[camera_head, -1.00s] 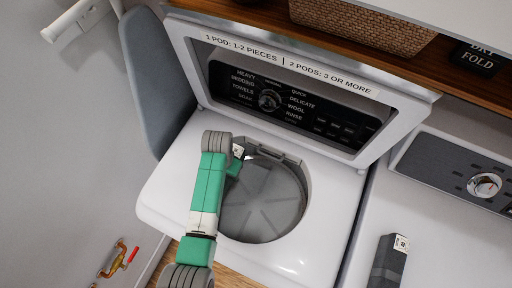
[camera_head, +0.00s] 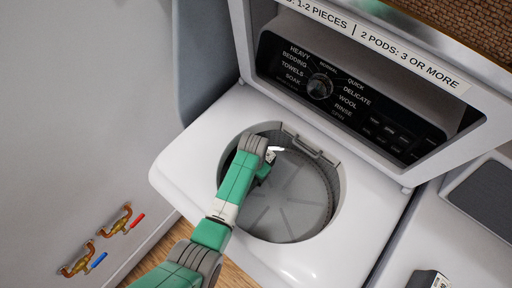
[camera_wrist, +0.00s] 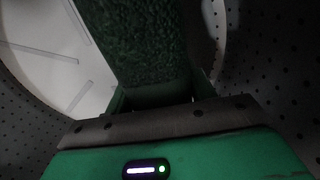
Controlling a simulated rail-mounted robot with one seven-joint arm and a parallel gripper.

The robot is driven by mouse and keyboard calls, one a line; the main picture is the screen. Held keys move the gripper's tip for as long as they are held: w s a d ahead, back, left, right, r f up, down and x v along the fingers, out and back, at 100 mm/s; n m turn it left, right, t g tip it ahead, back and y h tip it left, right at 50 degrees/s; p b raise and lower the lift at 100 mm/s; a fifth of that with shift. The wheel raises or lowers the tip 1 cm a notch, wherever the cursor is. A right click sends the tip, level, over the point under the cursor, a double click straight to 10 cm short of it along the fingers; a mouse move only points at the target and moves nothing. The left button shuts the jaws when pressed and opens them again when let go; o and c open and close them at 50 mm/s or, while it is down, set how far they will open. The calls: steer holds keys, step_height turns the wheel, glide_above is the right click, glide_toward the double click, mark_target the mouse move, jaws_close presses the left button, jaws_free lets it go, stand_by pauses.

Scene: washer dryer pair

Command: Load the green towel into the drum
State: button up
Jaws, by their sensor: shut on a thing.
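The green towel (camera_wrist: 150,45) fills the upper middle of the wrist view as a dark, rough-textured green bundle. My gripper (camera_wrist: 160,97) is shut on it, with a finger at either side. The drum (camera_head: 300,195) of the open top-load washer is grey, with a finned floor. Its dark perforated wall (camera_wrist: 270,60) surrounds the towel in the wrist view, and the pale finned floor shows at left. In the head view my arm reaches down into the drum opening at its left side. The arm hides most of the gripper, and the towel cannot be made out there.
The washer's raised lid (camera_head: 370,90) stands open behind the drum, with the control panel (camera_head: 335,95) showing through it. A second machine (camera_head: 480,225) stands at right with a dark grey box (camera_head: 428,280) on it. Brass taps (camera_head: 117,220) are on the left wall.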

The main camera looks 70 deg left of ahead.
steer(key=shift+f+b, duration=0.55)
steer(key=shift+f, duration=1.2)
steer(key=shift+f, duration=0.25)
steer(key=o, duration=1.2)
step_height(320, 180, up, 12)
steer(key=p, duration=0.4)
steer(key=shift+r, duration=0.25)
